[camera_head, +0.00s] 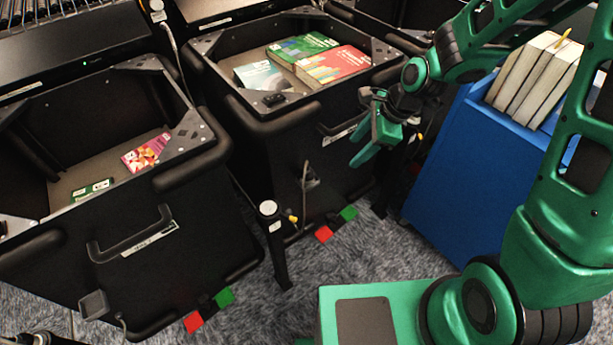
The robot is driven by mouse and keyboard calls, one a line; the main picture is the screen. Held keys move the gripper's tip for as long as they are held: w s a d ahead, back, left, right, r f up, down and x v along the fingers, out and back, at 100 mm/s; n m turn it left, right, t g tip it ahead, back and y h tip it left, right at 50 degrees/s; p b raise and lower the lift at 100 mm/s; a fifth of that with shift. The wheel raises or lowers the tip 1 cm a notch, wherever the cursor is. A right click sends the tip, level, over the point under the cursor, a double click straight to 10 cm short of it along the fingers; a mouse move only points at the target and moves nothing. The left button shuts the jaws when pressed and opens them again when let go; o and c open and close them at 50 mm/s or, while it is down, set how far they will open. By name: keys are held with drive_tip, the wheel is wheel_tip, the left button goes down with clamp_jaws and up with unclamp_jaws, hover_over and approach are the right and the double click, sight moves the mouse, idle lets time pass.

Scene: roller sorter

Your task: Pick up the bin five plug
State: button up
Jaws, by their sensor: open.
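My gripper (362,150) is green and open, and I see nothing between its fingers. It hangs in front of the right side of the middle black bin (290,135), near that bin's front handle. A short post (268,210) with a round pale top stands on the carpet in front of this bin, left of and below my gripper. A small yellow-tipped connector (293,219) sits beside the post top. A thin grey cable part (307,183) hangs at the bin front. I cannot read the bin numbers or tell which part is the bin five plug.
The left black bin (170,240) holds a pink book (146,153) and a small green item (92,190). The middle bin holds several books. A blue cart (455,180) with upright books stands close on the right. Grey carpet (300,275) is open in front.

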sight(310, 171)
drive_tip(key=shift+w+a+f+m+y, duration=0.25)
drive_tip(key=shift+w+a+f+m, duration=0.2)
drive_tip(key=shift+a+f, duration=1.6)
drive_tip(key=shift+w+a+f+m+y, duration=0.35)
drive_tip(key=shift+a+f+m, duration=0.2)
drive_tip(key=shift+a+f, duration=1.45)
drive_tip(key=shift+w+a+f+m+y, duration=0.2)
drive_tip(key=shift+w+a+f+m, duration=0.25)
drive_tip(key=shift+a+f, duration=1.6)
drive_tip(key=shift+d, duration=0.1)
drive_tip(key=shift+c, duration=0.3)
drive_tip(key=c, duration=1.2)
